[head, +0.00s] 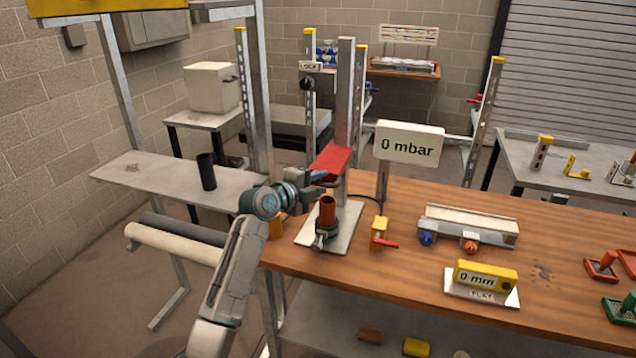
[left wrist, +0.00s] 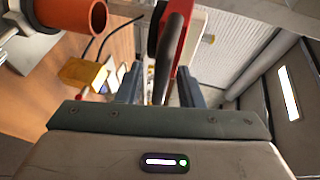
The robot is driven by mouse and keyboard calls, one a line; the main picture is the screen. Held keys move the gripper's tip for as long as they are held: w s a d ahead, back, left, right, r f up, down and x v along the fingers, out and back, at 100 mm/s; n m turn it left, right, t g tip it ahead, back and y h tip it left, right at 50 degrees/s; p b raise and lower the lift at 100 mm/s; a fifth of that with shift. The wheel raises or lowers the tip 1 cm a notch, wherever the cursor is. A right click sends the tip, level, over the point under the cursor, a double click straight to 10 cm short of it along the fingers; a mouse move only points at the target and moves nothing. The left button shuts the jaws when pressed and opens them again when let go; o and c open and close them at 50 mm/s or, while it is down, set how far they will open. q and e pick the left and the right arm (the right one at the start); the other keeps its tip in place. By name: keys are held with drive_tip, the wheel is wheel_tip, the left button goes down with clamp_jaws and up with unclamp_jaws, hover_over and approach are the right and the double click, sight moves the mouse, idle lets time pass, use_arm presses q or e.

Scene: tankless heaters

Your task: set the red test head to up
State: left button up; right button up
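The red test head (head: 332,160) is a red plate on the upright metal post, above a red-brown pipe stub (head: 327,211) on a pale base plate. It sticks out to the left of the post and tilts a little. In the left wrist view, a red part of it (left wrist: 181,50) lies behind a dark bar (left wrist: 172,40). My left gripper (head: 325,178) is just below the red plate. In the left wrist view its two fingers (left wrist: 160,88) are apart, with the dark bar between them and a visible gap beside it. My right gripper is in neither view.
A white sign reading 0 mbar (head: 409,144) stands right of the post. A yellow valve with a red lever (head: 379,232) and a yellow 0 mm gauge (head: 485,276) sit on the wooden bench (head: 420,278). A black cup (head: 207,171) stands on the left shelf.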

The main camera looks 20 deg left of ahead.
use_arm(q)
clamp_jaws()
wheel_tip(320, 180, up, 13)
drive_tip(key=p, duration=0.2)
unclamp_jaws()
drive_tip(key=shift+f, duration=0.1)
